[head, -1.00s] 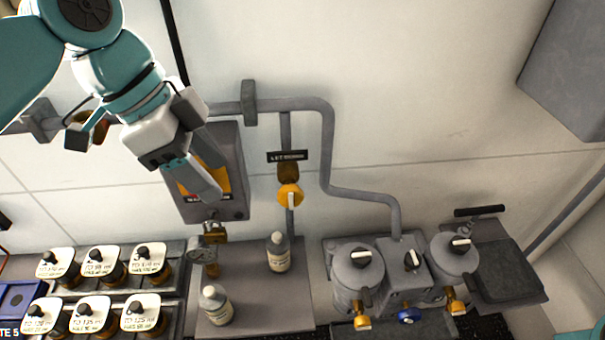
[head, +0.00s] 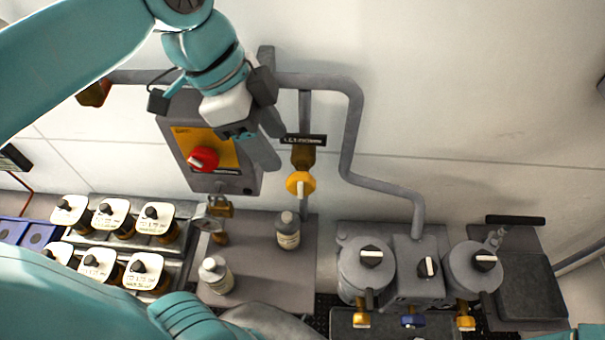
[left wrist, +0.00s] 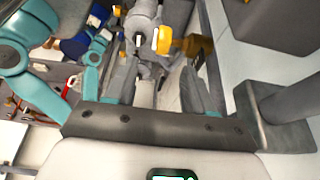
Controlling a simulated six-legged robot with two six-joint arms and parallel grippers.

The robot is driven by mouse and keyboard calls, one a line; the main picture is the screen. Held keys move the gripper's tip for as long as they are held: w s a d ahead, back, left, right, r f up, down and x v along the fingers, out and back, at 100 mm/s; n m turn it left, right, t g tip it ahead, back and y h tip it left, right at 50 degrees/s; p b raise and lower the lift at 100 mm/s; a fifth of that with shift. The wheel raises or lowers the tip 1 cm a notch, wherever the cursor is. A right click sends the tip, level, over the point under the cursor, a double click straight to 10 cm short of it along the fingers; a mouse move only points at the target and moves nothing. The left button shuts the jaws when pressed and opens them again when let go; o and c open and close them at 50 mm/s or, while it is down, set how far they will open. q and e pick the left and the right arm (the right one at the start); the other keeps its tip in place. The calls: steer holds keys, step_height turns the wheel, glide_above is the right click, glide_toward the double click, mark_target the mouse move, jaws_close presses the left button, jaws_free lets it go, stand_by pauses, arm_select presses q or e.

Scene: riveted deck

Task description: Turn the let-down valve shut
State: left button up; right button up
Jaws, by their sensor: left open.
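The let-down valve is a round yellow knob (head: 300,183) with a pale bar across its face, on a brass body under a black label plate (head: 303,140). The knob shows past my fingers in the left wrist view (left wrist: 163,40). My left gripper (head: 268,148) is open and empty, up and left of the knob and apart from it. Its two fingers show in the left wrist view (left wrist: 163,90) with clear space between them. My right gripper is not seen.
A grey box with a red knob (head: 203,159) is left of the valve. Two bottles (head: 288,230) stand on the shelf below. Grey pipe (head: 350,130) runs right of the valve. Grey canisters (head: 366,270) stand lower right, labelled black-knobbed units (head: 110,215) lower left.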

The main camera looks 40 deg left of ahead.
mark_target(297, 177)
arm_select(q)
steer(key=p+x, duration=0.1)
steer(key=x, duration=0.9)
steer(key=shift+w+d+f, duration=0.2)
steer(key=shift+w+f, duration=0.25)
steer(key=shift+w, duration=0.05)
steer(key=shift+s+a, duration=0.25)
steer(key=shift+s, duration=0.2)
steer(key=shift+c, duration=1)
steer(key=shift+d, duration=0.1)
steer(key=c, duration=0.8)
